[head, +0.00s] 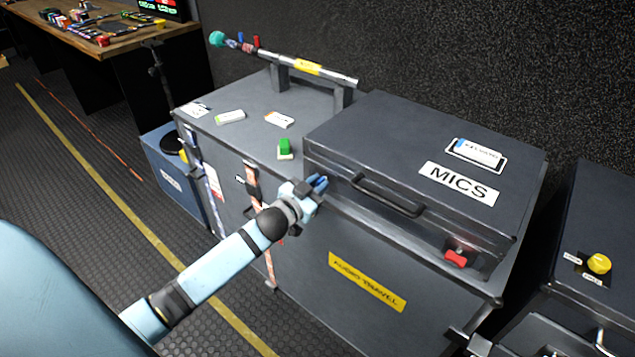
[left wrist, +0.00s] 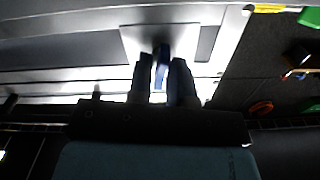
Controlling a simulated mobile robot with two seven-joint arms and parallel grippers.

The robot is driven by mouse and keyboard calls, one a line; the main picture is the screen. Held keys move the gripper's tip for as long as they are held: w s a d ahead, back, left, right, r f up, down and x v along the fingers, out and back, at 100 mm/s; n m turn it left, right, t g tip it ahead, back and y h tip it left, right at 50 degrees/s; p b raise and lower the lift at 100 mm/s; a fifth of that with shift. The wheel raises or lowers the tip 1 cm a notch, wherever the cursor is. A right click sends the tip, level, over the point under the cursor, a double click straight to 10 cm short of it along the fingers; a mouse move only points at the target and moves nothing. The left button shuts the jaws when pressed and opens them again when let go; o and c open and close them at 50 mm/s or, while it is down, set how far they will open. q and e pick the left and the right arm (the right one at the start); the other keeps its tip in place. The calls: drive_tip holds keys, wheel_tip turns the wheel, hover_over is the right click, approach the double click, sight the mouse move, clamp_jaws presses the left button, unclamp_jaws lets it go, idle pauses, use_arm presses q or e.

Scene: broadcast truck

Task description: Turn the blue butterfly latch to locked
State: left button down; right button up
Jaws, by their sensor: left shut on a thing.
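The blue butterfly latch (head: 321,182) is on the front left of the dark MICS case (head: 335,145). My left gripper (head: 314,190) reaches it from the front and is shut on it. In the left wrist view the latch (left wrist: 162,55) is a narrow blue tab between the two dark fingers of my left gripper (left wrist: 162,72), in front of a pale plate (left wrist: 130,38). The fingers hide part of the latch in the head view, and I cannot tell its exact angle. My right gripper is not in view.
A red latch (head: 456,259) is on the same case front, right of the black handle (head: 388,196). The case stands on a grey trunk with a yellow label (head: 367,281). A yellow knob (head: 599,263) is at right.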

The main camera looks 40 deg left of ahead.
use_arm(q)
drive_tip(key=shift+r+m+p, duration=0.1)
drive_tip(key=shift+m+p, duration=0.4)
drive_tip(key=shift+m, duration=0.4)
drive_tip(key=shift+m+p, duration=0.4)
drive_tip(key=shift+m, duration=0.6)
drive_tip(key=m+p, duration=0.1)
drive_tip(key=m, duration=0.2)
drive_tip(key=shift+d+m, duration=0.1)
drive_tip(key=shift+m, duration=0.2)
drive_tip(key=m, duration=0.3)
drive_tip(key=shift+f+m+p, duration=0.2)
drive_tip(key=shift+m+p, duration=0.1)
drive_tip(key=shift+f+m, duration=0.15)
drive_tip(key=shift+m, duration=2.05)
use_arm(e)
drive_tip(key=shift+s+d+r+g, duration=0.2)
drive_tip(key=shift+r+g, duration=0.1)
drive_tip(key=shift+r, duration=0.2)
use_arm(q)
drive_tip(key=c, duration=1.2)
unclamp_jaws()
drive_tip(key=shift+c, duration=0.2)
